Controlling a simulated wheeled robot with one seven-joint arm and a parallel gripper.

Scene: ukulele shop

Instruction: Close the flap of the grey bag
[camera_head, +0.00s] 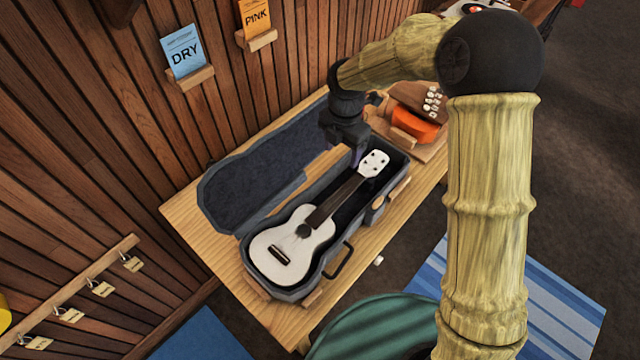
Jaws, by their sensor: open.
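The grey bag (338,245) looks like a stiff grey ukulele case. It lies open on the wooden table, with a dark handle on its near right side. Its flap (255,180) is folded back towards the plank wall, with its dark blue-grey lining showing. A white ukulele (290,246) with a dark neck lies in the case, its headstock towards the upper right. My gripper (345,155) is open and points down near the headstock, at the far end of the case beside the flap. It hides part of the flap's far end. I cannot tell whether it touches anything.
An orange object (415,124) sits in a wooden holder beyond the case. The plank wall (130,140) stands close behind the flap, with DRY (184,52) and PINK (255,18) cards on small ledges. Bare table (187,212) shows at the left.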

